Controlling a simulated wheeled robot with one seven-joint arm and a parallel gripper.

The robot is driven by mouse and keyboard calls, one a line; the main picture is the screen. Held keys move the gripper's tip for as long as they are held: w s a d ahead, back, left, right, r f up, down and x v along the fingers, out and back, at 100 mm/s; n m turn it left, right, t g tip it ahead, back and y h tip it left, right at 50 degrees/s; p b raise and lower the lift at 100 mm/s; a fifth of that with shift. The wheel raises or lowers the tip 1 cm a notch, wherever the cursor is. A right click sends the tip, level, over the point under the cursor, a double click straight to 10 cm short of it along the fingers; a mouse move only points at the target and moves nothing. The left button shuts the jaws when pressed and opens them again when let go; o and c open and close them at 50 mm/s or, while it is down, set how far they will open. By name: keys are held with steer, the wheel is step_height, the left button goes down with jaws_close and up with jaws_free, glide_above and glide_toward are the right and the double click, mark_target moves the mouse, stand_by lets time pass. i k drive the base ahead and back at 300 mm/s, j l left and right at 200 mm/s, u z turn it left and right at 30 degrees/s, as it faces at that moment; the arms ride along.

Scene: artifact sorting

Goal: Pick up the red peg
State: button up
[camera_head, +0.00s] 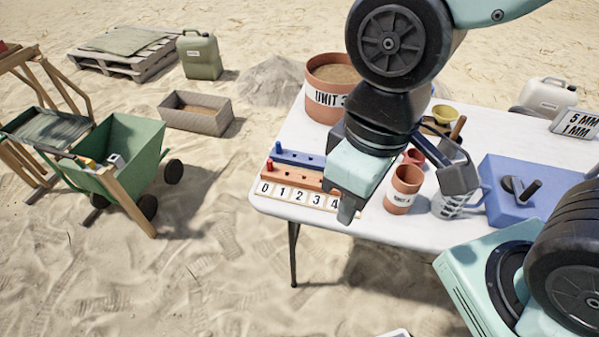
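A small red peg (269,165) stands upright at the left end of the orange peg rack (296,178) on the table. A blue rack (300,160) with a blue peg (278,148) is just behind it. A strip numbered from 0 (283,192) lies in front; its right end is partly hidden by my gripper. My gripper (405,194) is over the table, to the right of the red peg and apart from it. Its two fingers are spread wide, with nothing seen held between them. My arm hides part of the table behind.
A terracotta cup (403,188) stands between the fingers in the picture. A large sand-filled pot (330,88) is behind the racks. A glass beaker (450,203) and blue box (522,190) are right. A green cart (128,150) stands left on open sand.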

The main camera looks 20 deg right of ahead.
mark_target(271, 168)
steer(key=i+j+z, duration=0.2)
steer(key=j+z, duration=0.15)
steer(key=j, duration=0.4)
steer(key=i+j+z, duration=0.1)
steer(key=j+z, duration=0.25)
steer(key=j, duration=0.45)
steer(key=j+z, duration=0.35)
steer(key=j, duration=0.45)
